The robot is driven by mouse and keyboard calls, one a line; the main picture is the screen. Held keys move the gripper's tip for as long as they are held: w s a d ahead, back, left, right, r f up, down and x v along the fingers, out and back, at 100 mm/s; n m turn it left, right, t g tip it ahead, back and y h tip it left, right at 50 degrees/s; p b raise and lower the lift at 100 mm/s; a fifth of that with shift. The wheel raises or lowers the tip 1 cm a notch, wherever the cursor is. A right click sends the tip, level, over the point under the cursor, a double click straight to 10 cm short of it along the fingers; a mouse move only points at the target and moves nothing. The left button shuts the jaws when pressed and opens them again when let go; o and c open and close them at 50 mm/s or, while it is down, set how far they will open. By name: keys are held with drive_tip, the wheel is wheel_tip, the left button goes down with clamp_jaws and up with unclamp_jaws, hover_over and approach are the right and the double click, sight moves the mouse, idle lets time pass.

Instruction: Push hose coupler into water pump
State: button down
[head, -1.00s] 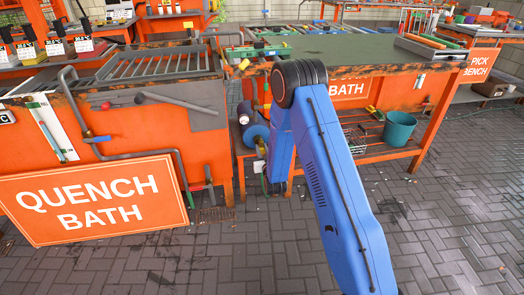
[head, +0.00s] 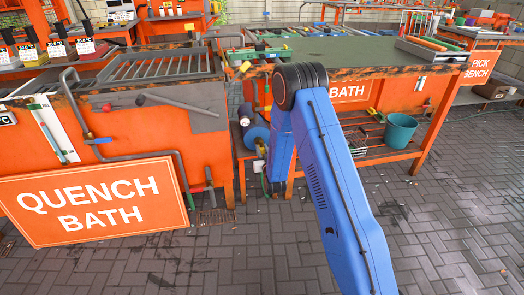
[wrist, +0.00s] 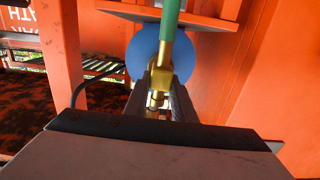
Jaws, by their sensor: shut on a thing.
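My gripper (wrist: 158,95) is shut on a brass hose coupler (wrist: 157,101), which sits between its two dark fingers. A green hose (wrist: 171,18) joins the brass fitting and runs to the top of the wrist view, which is upside down. The water pump's round blue body (wrist: 142,55) is just behind the fingers. In the head view the blue pump (head: 253,137) is under the middle bench, beside my blue arm. Brass shows just below it there. My gripper is hidden behind my arm in that view. I cannot tell whether the coupler is seated in the pump.
An orange bench leg (head: 242,178) stands close left of the pump. The quench bath (head: 160,140) and its sign (head: 90,200) are at left. A teal bucket (head: 400,130) and wire basket (head: 356,141) sit on the lower shelf.

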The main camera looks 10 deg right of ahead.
drive_tip(key=shift+w, duration=0.65)
drive_tip(key=c, duration=0.9)
unclamp_jaws()
drive_tip(key=shift+s, duration=0.1)
drive_tip(key=shift+s, duration=3.45)
